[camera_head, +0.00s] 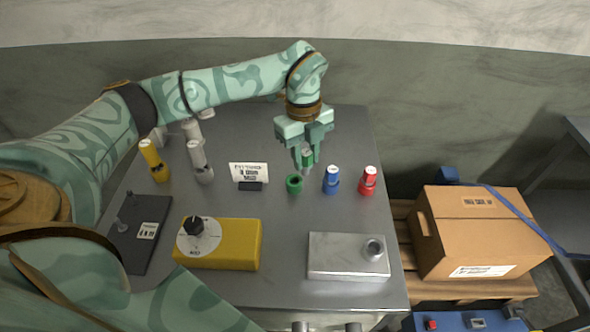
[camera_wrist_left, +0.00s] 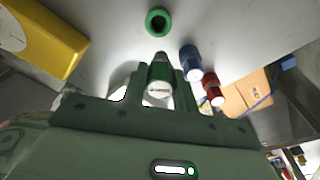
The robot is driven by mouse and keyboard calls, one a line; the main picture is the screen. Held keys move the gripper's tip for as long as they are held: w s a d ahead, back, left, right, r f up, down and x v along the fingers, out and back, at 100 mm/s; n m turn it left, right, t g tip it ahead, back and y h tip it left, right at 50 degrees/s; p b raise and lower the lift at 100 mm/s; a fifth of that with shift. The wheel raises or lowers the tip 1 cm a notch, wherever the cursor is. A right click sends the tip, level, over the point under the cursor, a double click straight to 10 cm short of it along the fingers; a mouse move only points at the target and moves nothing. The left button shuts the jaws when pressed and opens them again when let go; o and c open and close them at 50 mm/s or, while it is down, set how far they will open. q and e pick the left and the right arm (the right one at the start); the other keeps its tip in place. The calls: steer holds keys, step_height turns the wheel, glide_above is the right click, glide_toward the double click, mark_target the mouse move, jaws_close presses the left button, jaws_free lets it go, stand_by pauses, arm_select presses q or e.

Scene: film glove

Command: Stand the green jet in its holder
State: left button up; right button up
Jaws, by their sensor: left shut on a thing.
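My left gripper (camera_head: 306,163) is shut on the green jet (camera_head: 307,157), holding it roughly upright with its narrow grey tip down. In the head view the jet is above and just behind the green holder (camera_head: 294,184), an empty ring on the table. In the left wrist view the jet (camera_wrist_left: 160,72) sits between the fingers (camera_wrist_left: 160,85), and its tip points toward the green holder (camera_wrist_left: 159,21), apart from it. My right gripper is not in view.
A blue jet (camera_head: 331,181) and a red jet (camera_head: 368,181) stand right of the green holder. A small sign (camera_head: 248,172) stands left of it. A yellow box with a dial (camera_head: 232,245) and a metal block (camera_head: 340,258) lie in front.

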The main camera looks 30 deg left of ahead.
arm_select(q)
steer(key=a+f, duration=0.2)
steer(key=f, duration=0.1)
steer(key=shift+a+f, duration=0.25)
steer(key=shift+a, duration=0.1)
steer(key=f, duration=0.1)
steer(key=f+b, duration=0.1)
steer(key=shift+a+f, duration=0.2)
steer(key=shift+f, duration=0.5)
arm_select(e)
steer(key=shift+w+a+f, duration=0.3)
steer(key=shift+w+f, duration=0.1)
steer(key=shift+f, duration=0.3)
arm_select(q)
steer(key=shift+f, duration=0.15)
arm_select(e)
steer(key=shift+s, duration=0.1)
arm_select(q)
steer(key=o, duration=1)
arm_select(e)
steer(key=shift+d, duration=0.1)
